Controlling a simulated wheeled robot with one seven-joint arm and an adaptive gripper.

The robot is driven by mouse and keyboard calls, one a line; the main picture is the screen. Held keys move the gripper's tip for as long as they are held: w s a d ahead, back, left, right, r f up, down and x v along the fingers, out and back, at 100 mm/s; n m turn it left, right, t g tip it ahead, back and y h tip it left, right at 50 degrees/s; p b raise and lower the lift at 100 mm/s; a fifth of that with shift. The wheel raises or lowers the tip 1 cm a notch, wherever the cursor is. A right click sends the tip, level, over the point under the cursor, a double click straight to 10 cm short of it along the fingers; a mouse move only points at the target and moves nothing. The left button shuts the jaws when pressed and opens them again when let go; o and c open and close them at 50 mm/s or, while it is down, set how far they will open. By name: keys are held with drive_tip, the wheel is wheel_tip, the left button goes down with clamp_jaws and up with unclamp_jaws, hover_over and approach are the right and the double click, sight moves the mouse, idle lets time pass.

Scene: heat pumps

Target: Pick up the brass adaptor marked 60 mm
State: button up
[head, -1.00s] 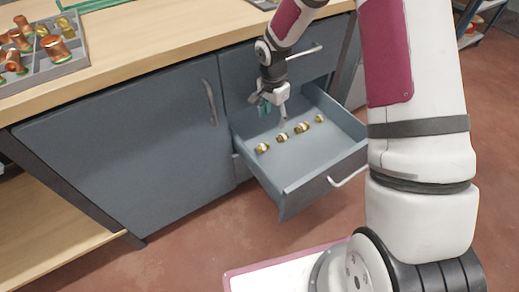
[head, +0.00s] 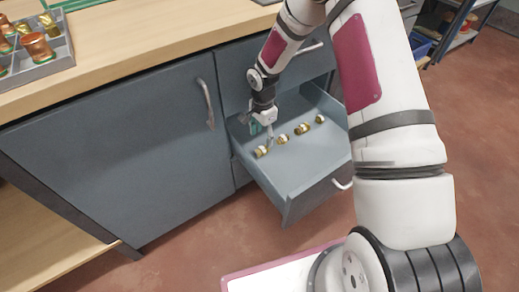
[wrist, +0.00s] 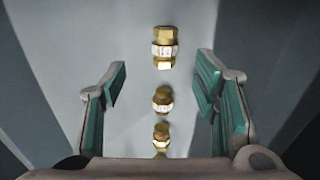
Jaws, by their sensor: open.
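Several brass adaptors with white bands lie in a row in the open drawer; in the head view they include a near-left one (head: 262,151), two in the middle (head: 282,139) (head: 301,128) and a far-right one (head: 320,118). My gripper (head: 263,131) is open and empty above the left end of the row. Its teal-padded fingers (wrist: 163,84) stand either side of the row.
The grey drawer (head: 305,172) is pulled out, with raised walls around the row. A wooden worktop (head: 150,50) lies above. A grey divided tray (head: 45,72) with copper and brass fittings stands on it at the left. The drawer floor beside the row is clear.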

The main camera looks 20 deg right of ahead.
sight(262, 148)
drive_tip(key=shift+w+a+f, duration=0.2)
drive_tip(key=shift+w+f, duration=0.2)
drive_tip(key=shift+f, duration=0.25)
drive_tip(key=f+b, duration=0.3)
drive_tip(key=f, duration=0.4)
drive_tip(key=shift+d+f, duration=0.2)
clamp_jaws()
drive_tip(key=shift+r, duration=0.1)
